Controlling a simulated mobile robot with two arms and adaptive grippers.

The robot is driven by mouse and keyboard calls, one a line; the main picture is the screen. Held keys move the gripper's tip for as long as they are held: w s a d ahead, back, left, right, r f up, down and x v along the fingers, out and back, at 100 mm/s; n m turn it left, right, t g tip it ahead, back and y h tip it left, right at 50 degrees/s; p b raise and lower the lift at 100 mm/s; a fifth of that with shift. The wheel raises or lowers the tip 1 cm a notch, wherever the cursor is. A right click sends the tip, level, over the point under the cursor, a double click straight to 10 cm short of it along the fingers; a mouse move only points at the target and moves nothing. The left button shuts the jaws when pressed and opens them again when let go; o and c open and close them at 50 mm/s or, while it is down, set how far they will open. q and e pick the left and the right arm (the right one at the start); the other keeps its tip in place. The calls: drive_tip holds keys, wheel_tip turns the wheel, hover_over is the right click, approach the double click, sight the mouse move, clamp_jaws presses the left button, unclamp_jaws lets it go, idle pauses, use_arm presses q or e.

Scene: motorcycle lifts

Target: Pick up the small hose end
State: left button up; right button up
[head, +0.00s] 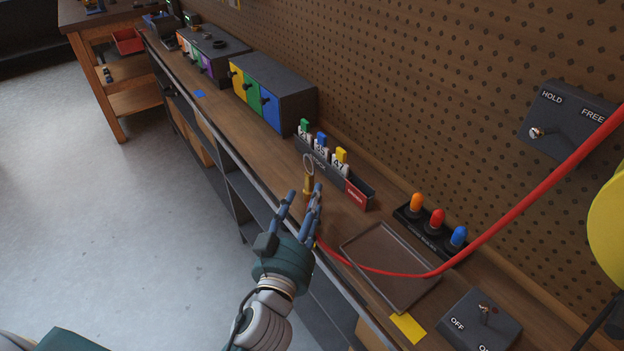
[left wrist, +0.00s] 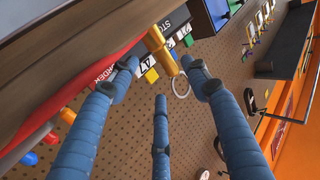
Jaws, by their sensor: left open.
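The small hose end is a brass-coloured fitting (head: 309,183) with a pale ring at its tip, at the bench's front side. It also shows in the left wrist view (left wrist: 158,48), beyond and between the fingertips. My left gripper (head: 304,200) has its blue fingers spread open beside the fitting and partly covers its lower part. In the left wrist view, no finger (left wrist: 161,78) is clearly closed on it; contact cannot be told. A red hose (head: 390,272) runs from near the gripper up to the right. My right gripper is not in view.
A labelled rack (head: 359,192) with coloured tags stands just behind the fitting. A brown tray (head: 372,238), an orange-red-blue peg block (head: 432,231) and a switch box (head: 480,323) lie to the right. Drawer boxes (head: 297,108) stand further left, and a pegboard (head: 420,60) rises behind.

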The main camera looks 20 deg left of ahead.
sight(311, 183)
use_arm(q)
drive_tip(key=shift+w+r, duration=0.2)
drive_tip(key=shift+w, duration=0.35)
drive_tip(key=w, duration=0.1)
drive_tip(key=w+p, duration=0.1)
drive_tip(key=w, duration=0.1)
drive_tip(key=w+p, duration=0.1)
drive_tip(key=shift+w+a+r, duration=0.15)
drive_tip(key=shift+w+a, duration=0.15)
drive_tip(key=shift+a, duration=0.1)
drive_tip(key=shift+w, duration=0.5)
drive_tip(key=c, duration=1.1)
clamp_jaws()
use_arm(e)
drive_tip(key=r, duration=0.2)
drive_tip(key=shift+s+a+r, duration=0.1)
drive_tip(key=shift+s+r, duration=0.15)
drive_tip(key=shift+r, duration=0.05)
